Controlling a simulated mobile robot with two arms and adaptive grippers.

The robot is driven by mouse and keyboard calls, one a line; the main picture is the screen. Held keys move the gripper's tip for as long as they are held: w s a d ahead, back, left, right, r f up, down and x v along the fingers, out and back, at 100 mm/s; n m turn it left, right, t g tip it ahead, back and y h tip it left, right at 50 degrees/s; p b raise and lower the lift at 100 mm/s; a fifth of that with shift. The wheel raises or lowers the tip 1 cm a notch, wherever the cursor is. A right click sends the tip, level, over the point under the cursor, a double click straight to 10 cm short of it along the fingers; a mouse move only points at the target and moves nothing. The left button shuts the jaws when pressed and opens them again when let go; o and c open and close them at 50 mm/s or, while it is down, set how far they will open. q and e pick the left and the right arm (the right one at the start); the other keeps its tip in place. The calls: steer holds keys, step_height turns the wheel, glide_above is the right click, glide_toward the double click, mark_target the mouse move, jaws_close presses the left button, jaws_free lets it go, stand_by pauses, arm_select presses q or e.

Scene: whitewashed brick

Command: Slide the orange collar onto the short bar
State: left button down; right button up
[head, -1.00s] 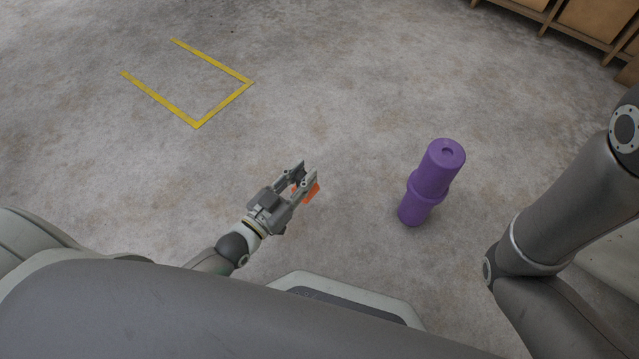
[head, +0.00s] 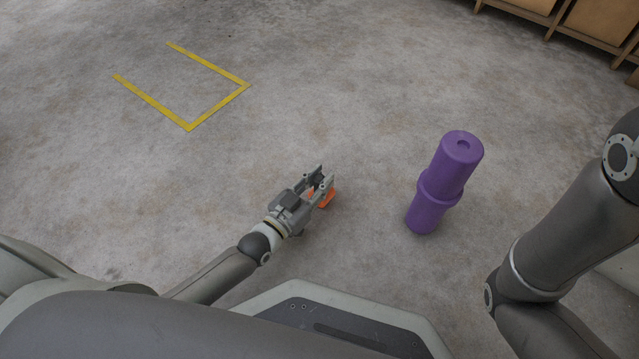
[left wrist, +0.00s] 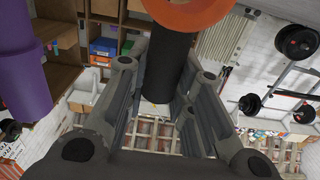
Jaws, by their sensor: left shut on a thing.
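My left gripper (head: 324,181) is shut on a black cylindrical grip (left wrist: 168,62) that shows between its fingers in the left wrist view. The orange collar (left wrist: 187,12) sits at the end of this grip, cut off by the top edge. In the head view the orange collar (head: 326,198) is small and partly hidden by the fingers. A purple stepped post (head: 447,165) stands on the floor to the right, apart from the collar. It also fills the upper left of the left wrist view (left wrist: 22,75). It seems to be the short bar. My right gripper is out of view.
A yellow U-shaped floor marking (head: 218,107) lies at the far left. Shelving with boxes (head: 590,22) stands at the far right. A weight rack (left wrist: 290,75) shows in the left wrist view. The floor between the gripper and the post is clear.

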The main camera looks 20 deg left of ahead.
arm_select(q)
steer(key=shift+f, duration=0.1)
steer(key=c, duration=1.3)
jaws_free()
steer(key=shift+o, duration=0.2)
steer(key=shift+f, duration=0.1)
steer(key=shift+f+b, duration=0.1)
steer(key=shift+b, duration=0.3)
steer(key=p+v, duration=0.2)
steer(key=v, duration=0.1)
steer(key=p+v, duration=0.2)
steer(key=v, duration=0.1)
steer(key=p+v, duration=0.2)
steer(key=v, duration=0.1)
steer(key=shift+s+r, duration=0.25)
steer(key=shift+r, duration=0.05)
steer(key=shift+s+a+f, duration=0.15)
steer(key=shift+s+a, duration=0.15)
steer(key=shift+s, duration=0.3)
